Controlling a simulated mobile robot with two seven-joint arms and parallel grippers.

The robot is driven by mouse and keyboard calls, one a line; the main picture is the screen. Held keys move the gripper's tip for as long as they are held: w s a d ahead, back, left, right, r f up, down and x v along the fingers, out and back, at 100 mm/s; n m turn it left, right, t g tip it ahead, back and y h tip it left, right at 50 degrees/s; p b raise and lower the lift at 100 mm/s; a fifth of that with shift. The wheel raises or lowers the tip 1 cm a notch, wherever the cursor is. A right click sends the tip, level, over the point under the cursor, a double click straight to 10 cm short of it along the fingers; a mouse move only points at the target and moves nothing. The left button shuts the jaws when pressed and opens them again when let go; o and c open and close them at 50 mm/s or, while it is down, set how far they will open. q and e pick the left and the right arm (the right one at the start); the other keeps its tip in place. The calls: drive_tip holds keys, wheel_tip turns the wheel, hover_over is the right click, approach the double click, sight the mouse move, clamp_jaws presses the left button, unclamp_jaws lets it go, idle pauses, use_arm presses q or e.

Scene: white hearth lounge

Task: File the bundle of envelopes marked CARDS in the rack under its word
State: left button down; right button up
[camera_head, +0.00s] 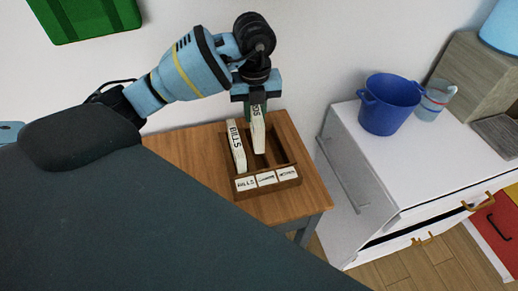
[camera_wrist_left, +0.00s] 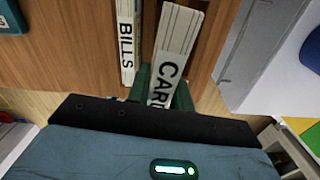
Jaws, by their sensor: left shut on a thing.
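My left gripper (camera_head: 257,98) is shut on the white envelope bundle marked CARDS (camera_head: 258,135), holding it by its upper end. In the left wrist view the letters CAR show on the bundle (camera_wrist_left: 181,36), between the green fingers (camera_wrist_left: 160,88). The bundle hangs over the middle compartment of the wooden rack (camera_head: 271,189); I cannot tell whether its lower end is inside. The rack's front has three labels: BILLS at left, a middle one (camera_head: 266,178) too small to read surely, and an unclear right one. My right gripper is out of view.
A bundle marked BILLS (camera_head: 237,147) stands in the left compartment, close beside the held one. The right compartment looks empty. The rack stands on a wooden table (camera_head: 195,161). A white cabinet (camera_head: 368,158) with a blue pot (camera_head: 388,108) stands at right.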

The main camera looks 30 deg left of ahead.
use_arm(q)
drive_tip(key=shift+w+a+n, duration=0.15)
drive_tip(key=shift+w+n, duration=0.15)
drive_tip(key=shift+n, duration=0.4)
drive_tip(key=shift+f, duration=5)
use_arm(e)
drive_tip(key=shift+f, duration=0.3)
use_arm(q)
drive_tip(key=shift+f, duration=0.1)
drive_tip(key=shift+f, duration=0.1)
drive_tip(key=c, duration=1.3)
unclamp_jaws()
drive_tip(key=shift+o, duration=0.2)
wheel_tip(320, 180, up, 12)
drive_tip(key=shift+r, duration=0.2)
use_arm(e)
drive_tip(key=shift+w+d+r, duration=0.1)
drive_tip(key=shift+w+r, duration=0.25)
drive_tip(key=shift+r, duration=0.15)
